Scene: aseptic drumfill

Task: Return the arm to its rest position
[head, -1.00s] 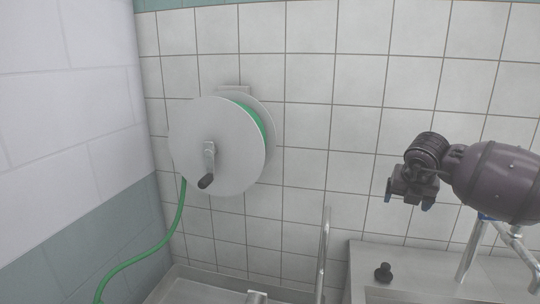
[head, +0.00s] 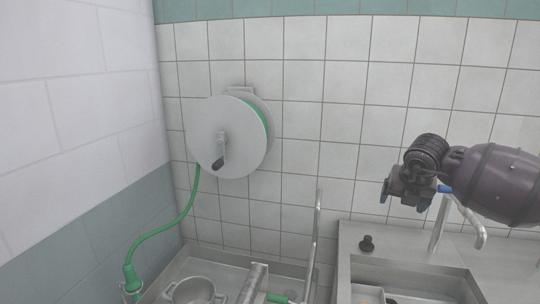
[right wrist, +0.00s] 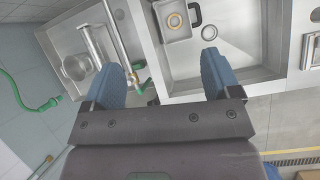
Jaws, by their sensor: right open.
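My right gripper (head: 404,202) hangs from my dark arm at the right of the head view, in front of the tiled wall and above the sink counter. Its blue fingers are apart, and nothing is between them. In the right wrist view the open fingers of this gripper (right wrist: 162,82) point over the sinks, with a clear gap between them. My left gripper is not in view.
A white hose reel (head: 228,137) with a green hose (head: 178,222) hangs on the wall. Below are a left basin (head: 200,257) holding a pot (head: 193,291), an upright metal pipe (head: 316,225), and a right sink (head: 415,282). The wall area around the reel is clear.

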